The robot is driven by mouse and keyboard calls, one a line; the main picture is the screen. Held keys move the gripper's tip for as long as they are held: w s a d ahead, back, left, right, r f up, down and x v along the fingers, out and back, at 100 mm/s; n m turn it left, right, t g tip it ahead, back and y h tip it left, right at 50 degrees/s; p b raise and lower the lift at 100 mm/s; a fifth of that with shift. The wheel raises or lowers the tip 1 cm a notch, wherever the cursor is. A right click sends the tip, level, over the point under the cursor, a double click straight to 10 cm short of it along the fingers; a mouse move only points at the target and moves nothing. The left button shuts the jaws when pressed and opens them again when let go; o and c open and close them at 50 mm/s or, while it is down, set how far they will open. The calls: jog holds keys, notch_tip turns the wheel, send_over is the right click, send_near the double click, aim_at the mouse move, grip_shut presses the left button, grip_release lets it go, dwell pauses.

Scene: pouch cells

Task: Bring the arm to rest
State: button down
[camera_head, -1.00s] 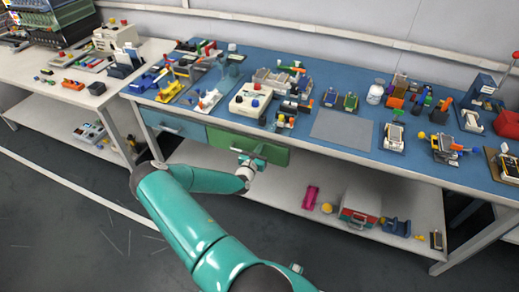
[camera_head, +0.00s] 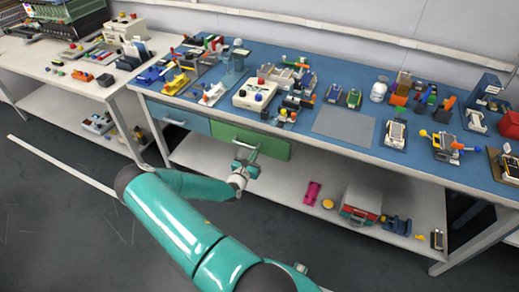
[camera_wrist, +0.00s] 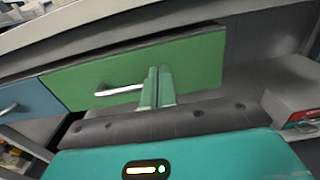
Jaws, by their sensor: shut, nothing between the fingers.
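My gripper (camera_head: 246,167) is in front of the green drawer (camera_head: 265,147) under the blue-topped bench. In the wrist view my gripper (camera_wrist: 158,84) shows two green fingers close together with nothing between them. The green drawer also shows in the wrist view (camera_wrist: 200,62), with its metal handle (camera_wrist: 118,91) to the left of the fingers. The fingers look apart from the handle. My arm reaches up from the bottom of the head view, bent at the elbow on the left.
A blue drawer (camera_head: 180,118) sits left of the green one. The blue bench top (camera_head: 300,133) carries many small devices and a grey mat (camera_head: 343,125). The lower shelf (camera_head: 285,187) holds a red-and-white box (camera_head: 361,203) and a pink piece (camera_head: 312,192). The floor at left is open.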

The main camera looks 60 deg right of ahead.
jog(key=a, duration=0.6)
jog(key=shift+s, duration=0.15)
jog(key=w+a+r+m+g+y, duration=0.2)
jog(key=a+r+m+g+y, duration=0.5)
jog(key=a+r+m, duration=1.1)
jog(key=s+a+r+t+y, duration=0.2)
jog(key=a+r+t+y, duration=0.1)
jog(key=a+r, duration=0.4)
jog(key=s+a+r+t+y, duration=0.2)
jog(key=a+r+t+y, duration=0.2)
jog(key=a+r, duration=0.4)
jog(key=s+a+r+m+t+y, duration=0.1)
jog(key=a+r+t+y, duration=0.3)
jog(key=a+r, duration=0.4)
jog(key=s+a, duration=0.1)
jog(key=a, duration=0.4)
jog(key=shift+s, duration=0.4)
